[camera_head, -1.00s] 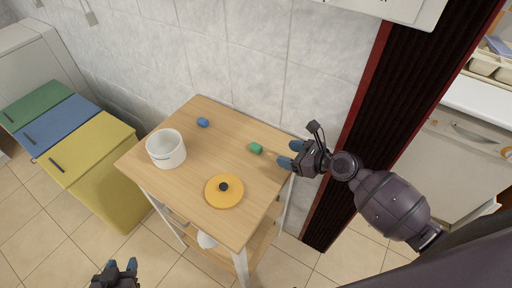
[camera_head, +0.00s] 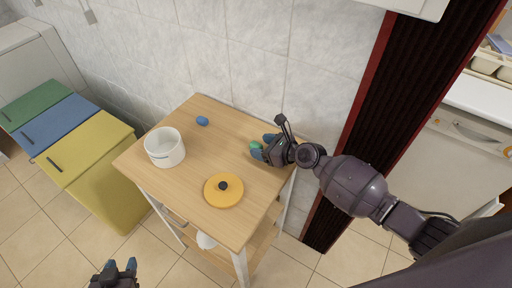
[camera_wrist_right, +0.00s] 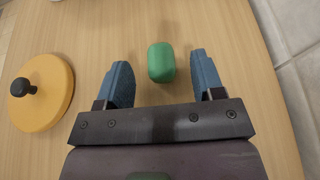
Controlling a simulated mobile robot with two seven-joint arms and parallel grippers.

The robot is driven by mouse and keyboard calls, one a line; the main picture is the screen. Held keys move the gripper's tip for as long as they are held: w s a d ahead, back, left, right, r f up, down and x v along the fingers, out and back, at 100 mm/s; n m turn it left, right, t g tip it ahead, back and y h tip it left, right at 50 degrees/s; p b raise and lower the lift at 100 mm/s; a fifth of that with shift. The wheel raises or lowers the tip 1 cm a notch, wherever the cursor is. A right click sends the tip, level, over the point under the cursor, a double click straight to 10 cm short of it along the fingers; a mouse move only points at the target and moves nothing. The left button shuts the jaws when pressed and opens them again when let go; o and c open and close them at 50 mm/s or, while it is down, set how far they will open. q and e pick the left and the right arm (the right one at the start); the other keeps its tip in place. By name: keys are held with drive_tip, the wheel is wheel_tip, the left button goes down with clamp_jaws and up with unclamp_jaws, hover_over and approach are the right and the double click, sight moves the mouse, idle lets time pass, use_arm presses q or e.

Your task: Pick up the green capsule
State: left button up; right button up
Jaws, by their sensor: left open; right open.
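The green capsule (camera_head: 255,145) lies on the wooden table top (camera_head: 222,128) near its right edge. In the right wrist view the green capsule (camera_wrist_right: 161,62) sits ahead of and between the blue fingertips, with gaps on both sides. My right gripper (camera_head: 263,147) is open and empty, right at the capsule, and partly covers it in the head view. It also shows in the right wrist view (camera_wrist_right: 162,78). My left gripper (camera_head: 120,266) is open and empty, low at the bottom left, away from the table.
A blue capsule (camera_head: 202,121) lies at the back of the table. A white pot (camera_head: 165,150) stands at the left. A yellow lid (camera_head: 223,198) with a black knob lies at the front. A tiled wall (camera_head: 240,60) rises behind. Green, blue and yellow bins (camera_head: 85,150) stand left.

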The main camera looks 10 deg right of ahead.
drive_tip(key=shift+c, duration=0.2)
drive_tip(key=c, duration=0.7)
drive_tip(key=shift+c, duration=1.2)
